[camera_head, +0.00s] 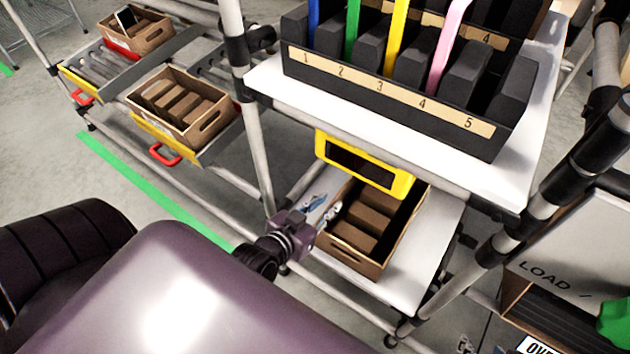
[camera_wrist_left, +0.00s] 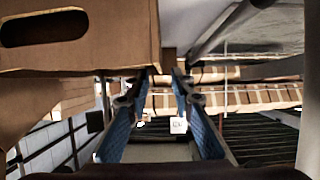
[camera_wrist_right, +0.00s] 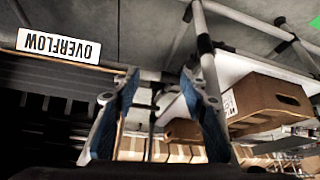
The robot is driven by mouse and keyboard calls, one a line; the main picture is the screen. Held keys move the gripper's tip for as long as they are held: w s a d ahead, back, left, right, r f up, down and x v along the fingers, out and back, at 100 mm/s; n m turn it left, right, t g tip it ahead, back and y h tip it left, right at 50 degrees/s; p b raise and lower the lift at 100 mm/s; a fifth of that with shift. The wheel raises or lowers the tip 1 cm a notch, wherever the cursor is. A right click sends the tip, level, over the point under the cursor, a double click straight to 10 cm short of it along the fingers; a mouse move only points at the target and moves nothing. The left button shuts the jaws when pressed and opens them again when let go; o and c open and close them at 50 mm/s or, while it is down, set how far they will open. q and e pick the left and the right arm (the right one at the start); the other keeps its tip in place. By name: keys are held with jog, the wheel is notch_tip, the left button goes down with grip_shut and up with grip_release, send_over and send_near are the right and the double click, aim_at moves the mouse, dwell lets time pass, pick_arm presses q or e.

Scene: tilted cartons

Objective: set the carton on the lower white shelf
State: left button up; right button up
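The carton (camera_head: 340,250) is an open brown box with dividers, resting on the lower white shelf (camera_head: 430,245) in the head view. A yellow-framed panel above it hides its far end. My left gripper (camera_head: 328,208) is beside its left side. In the left wrist view, the fingers of my left gripper (camera_wrist_left: 164,80) are apart with nothing between them; the carton (camera_wrist_left: 105,35) is close at upper left. I cannot tell whether they touch. My right gripper (camera_wrist_right: 160,80) is open and empty in its wrist view, away from the carton (camera_wrist_right: 268,100). I do not see it in the head view.
An upper white shelf (camera_head: 262,80) carries a black numbered rack (camera_head: 380,92) over the carton. Rack posts (camera_head: 255,150) stand at left and right. Other cartons (camera_head: 180,105) sit on roller lanes at left. An OVERFLOW sign (camera_wrist_right: 58,46) is near my right gripper.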

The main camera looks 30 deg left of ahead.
aim_at(315, 224)
pick_arm(q)
jog(key=p+v, duration=0.1)
jog(key=v, duration=0.4)
jog(key=shift+s, duration=0.1)
pick_arm(e)
jog(key=s+d+f+g, duration=0.1)
jog(key=s+g, duration=0.1)
jog(key=s, duration=0.4)
jog(key=shift+d+f+g+h, duration=0.25)
jog(key=shift+d+g+h, duration=0.05)
jog(key=shift+d+g, duration=0.1)
jog(key=shift+s, duration=0.1)
